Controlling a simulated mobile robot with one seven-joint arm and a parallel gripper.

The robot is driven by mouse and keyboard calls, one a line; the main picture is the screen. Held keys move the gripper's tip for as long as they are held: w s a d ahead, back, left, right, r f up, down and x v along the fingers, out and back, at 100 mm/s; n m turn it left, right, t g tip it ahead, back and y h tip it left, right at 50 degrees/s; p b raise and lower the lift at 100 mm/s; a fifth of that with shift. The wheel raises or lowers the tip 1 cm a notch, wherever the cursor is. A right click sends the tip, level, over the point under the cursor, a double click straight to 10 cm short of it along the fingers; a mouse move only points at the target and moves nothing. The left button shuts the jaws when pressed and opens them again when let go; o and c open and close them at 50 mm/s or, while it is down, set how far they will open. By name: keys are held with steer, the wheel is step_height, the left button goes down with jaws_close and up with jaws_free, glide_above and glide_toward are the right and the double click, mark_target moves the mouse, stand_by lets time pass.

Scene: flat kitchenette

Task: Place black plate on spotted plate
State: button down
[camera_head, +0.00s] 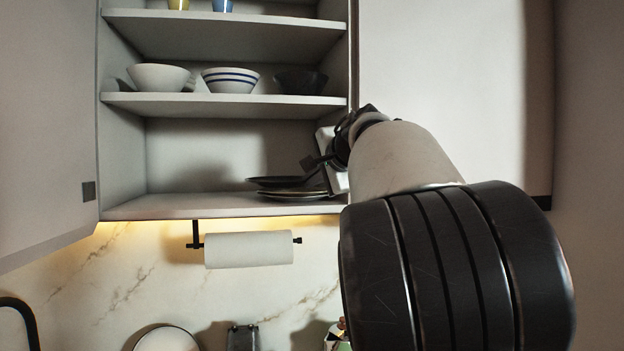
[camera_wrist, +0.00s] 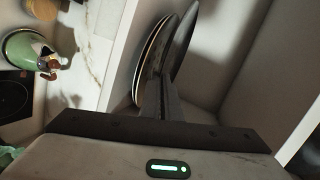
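The black plate (camera_head: 278,181) is at the top of a small pile on the cabinet's lowest shelf, slightly tilted; in the wrist view it shows nearly edge-on (camera_wrist: 186,42). Plates with thin light rims (camera_head: 292,193) lie beneath it, and in the wrist view they show to its left (camera_wrist: 146,58). No spots can be made out, so I cannot tell which is the spotted plate. My gripper (camera_head: 312,163) is at the pile's right side. In the wrist view its fingers (camera_wrist: 162,88) are close together at the black plate's near edge and appear closed on it.
The lowest shelf (camera_head: 165,207) is clear left of the plates. The shelf above (camera_head: 225,104) carries a white bowl (camera_head: 158,77), a striped bowl (camera_head: 231,80) and a dark bowl (camera_head: 301,81). The cabinet's right wall is close to my gripper. A paper roll (camera_head: 249,249) hangs below.

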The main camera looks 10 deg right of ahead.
steer(key=shift+f+b, duration=0.35)
steer(key=shift+b, duration=0.15)
steer(key=c, duration=2)
jaws_free()
steer(key=shift+f, duration=0.15)
